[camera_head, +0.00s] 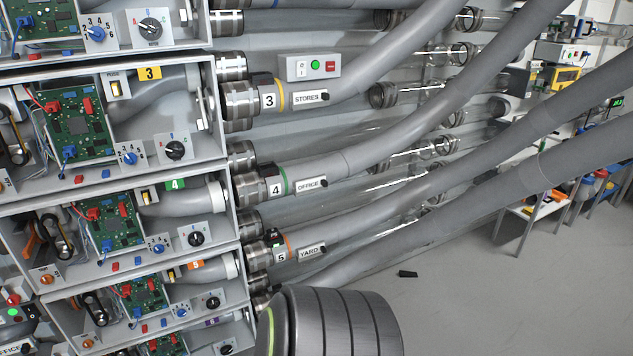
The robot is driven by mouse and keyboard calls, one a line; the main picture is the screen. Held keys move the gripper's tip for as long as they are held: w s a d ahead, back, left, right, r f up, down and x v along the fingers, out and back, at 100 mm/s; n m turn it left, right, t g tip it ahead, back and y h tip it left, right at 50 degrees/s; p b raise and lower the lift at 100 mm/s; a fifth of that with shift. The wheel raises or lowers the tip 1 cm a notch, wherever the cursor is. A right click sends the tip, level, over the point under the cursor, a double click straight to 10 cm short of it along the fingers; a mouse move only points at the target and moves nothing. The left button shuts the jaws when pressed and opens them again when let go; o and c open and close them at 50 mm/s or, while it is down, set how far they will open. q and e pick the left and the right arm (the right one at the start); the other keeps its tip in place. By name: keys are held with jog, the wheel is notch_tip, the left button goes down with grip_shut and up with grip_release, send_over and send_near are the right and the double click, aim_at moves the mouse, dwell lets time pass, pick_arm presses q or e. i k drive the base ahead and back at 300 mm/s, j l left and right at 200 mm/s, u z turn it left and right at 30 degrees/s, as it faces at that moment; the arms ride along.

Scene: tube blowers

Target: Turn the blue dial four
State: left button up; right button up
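The blue dial of unit four (158,247) is a small round knob on a light panel with printed numbers, low in the open bay under the green label 4 (175,184). Its pointer is too small to read. A black dial (196,239) sits on its own panel just to the right of it. A circuit board (107,222) with red plugs is to its left. Nothing touches the blue dial. Neither of my grippers shows in the head view.
Similar bays above and below hold other blue dials, such as unit three's (130,157) and unit five's (181,313). Large grey tubes, including OFFICE (345,163), run off to the right. Grey floor (440,300) is open at lower right. A dark cylindrical part covers the bottom middle.

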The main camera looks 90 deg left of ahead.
aim_at(158, 248)
jog(key=u, duration=3.8)
